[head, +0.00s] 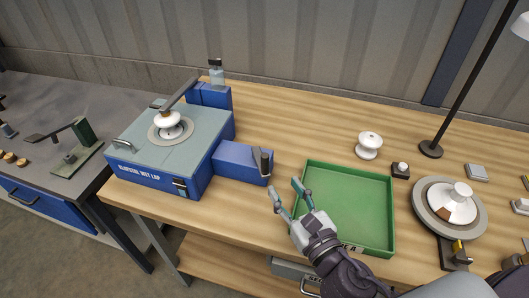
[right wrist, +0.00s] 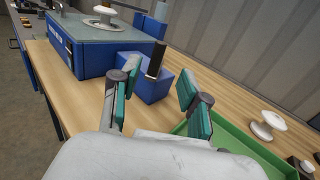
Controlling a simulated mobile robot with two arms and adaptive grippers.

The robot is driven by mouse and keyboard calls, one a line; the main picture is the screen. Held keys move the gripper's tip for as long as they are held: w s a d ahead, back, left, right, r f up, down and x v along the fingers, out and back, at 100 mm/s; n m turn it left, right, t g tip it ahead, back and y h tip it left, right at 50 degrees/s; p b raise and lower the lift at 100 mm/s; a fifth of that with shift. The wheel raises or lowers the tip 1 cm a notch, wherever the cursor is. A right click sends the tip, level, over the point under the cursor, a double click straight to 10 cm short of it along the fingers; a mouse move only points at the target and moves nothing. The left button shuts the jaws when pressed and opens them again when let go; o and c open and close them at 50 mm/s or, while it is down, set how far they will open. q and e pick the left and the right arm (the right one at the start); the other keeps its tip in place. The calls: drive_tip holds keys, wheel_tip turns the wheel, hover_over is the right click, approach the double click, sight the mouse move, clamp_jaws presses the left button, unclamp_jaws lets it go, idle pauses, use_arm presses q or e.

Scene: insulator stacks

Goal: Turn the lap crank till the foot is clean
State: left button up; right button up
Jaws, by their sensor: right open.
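The blue wet lap machine (head: 150,176) with a grey top stands on the left of the wooden bench. A white insulator (head: 168,121) sits on its round plate under a swing arm; its underside is hidden. The crank's dark upright handle (head: 265,161) is at the outer end of the blue side box (head: 240,160). In the right wrist view the handle (right wrist: 156,60) stands beyond my fingers. My right gripper (head: 283,188) is open and empty, just in front of the handle and apart from it. The gripper (right wrist: 160,82) frames the handle in the right wrist view. My left gripper is not in view.
A green tray (head: 391,215), empty where seen, lies right of my right gripper. A loose white insulator (head: 369,145) stands behind it. A round turntable (head: 425,205) with another insulator and a lamp (head: 431,149) are farther right. A grey side table (head: 95,98) is at left.

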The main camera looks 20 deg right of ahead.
sight(267, 161)
drive_tip(key=w, duration=0.3)
drive_tip(key=w+a+p, duration=0.1)
drive_tip(key=w, duration=0.2)
drive_tip(key=w+p, duration=0.1)
drive_tip(key=w, duration=0.2)
drive_tip(key=shift+w+a, duration=0.2)
drive_tip(key=shift+w, duration=0.65)
clamp_jaws()
